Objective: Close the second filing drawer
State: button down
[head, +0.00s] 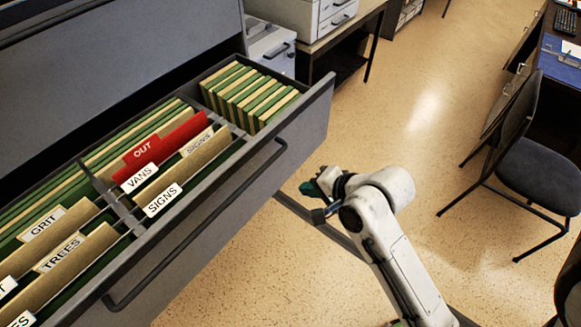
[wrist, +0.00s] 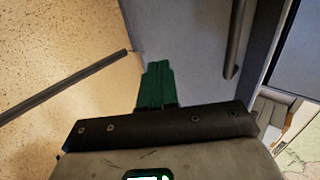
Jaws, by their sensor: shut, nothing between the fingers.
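A grey filing drawer (head: 318,108) stands pulled out of the cabinet (head: 120,45) in the head view, full of green and tan folders. A long dark bar handle (head: 196,226) runs along its front; a bar handle (wrist: 240,40) also shows in the wrist view. I cannot tell the drawer's number from the top. My gripper (head: 312,189) is outside the drawer, to the right of its front face and apart from the handle. Its green fingers (wrist: 157,85) are shut and empty, in front of a grey panel (wrist: 185,45), left of the handle. Whether they touch the panel is unclear.
A dark bar (head: 300,212) runs low over the floor behind my arm; I cannot tell what it belongs to. A table with a printer (head: 310,18) stands behind the drawer. A chair (head: 535,175) and desk stand at right. Open floor (head: 415,130) lies between.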

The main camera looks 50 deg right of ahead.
send_near(267, 178)
jog(key=x, duration=0.5)
jog(key=shift+s+f+p, duration=0.3)
jog(key=shift+p, duration=0.1)
jog(key=shift+w, duration=0.65)
jog(key=shift+w, duration=0.1)
